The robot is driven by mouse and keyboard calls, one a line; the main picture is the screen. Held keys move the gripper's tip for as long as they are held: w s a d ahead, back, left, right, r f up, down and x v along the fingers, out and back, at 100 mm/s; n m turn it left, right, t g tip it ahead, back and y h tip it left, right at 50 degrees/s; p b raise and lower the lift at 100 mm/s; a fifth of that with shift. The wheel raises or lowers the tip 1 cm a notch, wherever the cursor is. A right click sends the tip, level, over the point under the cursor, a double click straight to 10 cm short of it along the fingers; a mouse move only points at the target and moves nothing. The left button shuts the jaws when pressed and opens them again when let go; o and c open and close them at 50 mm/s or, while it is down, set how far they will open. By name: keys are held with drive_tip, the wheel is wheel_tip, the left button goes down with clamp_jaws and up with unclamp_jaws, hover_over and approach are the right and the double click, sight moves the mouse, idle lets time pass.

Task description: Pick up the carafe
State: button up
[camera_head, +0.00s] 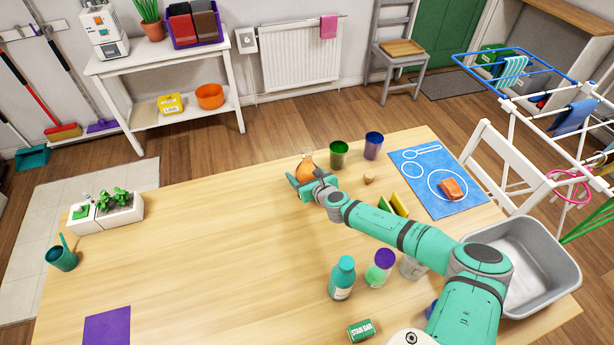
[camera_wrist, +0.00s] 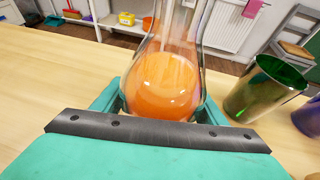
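The carafe (camera_head: 308,164) is a clear glass flask with a round body holding orange liquid. It stands upright near the far edge of the wooden table, and its lower part is partly hidden by my gripper in the head view. In the wrist view the carafe (camera_wrist: 166,84) fills the middle, its neck running out of the top of the picture. My gripper (camera_head: 305,182) is at the carafe, with one teal finger on each side of the round body. The fingers (camera_wrist: 164,104) lie very close to the glass; whether they press on it cannot be made out.
A green cup (camera_head: 339,155) stands close to the right of the carafe, with a dark blue cup (camera_head: 373,146) beyond it. A small tan object (camera_head: 369,178) lies nearby. Bottles (camera_head: 342,278) and a grey basin (camera_head: 540,262) are nearer my arm. The table's left middle is clear.

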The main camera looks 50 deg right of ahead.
drive_tip(key=c, duration=0.5)
drive_tip(key=shift+o, duration=0.2)
drive_tip(key=shift+r, duration=0.25)
wheel_tip(320, 180, up, 18)
drive_tip(key=shift+f, duration=0.25)
idle(1.0)
drive_tip(key=shift+r, duration=0.1)
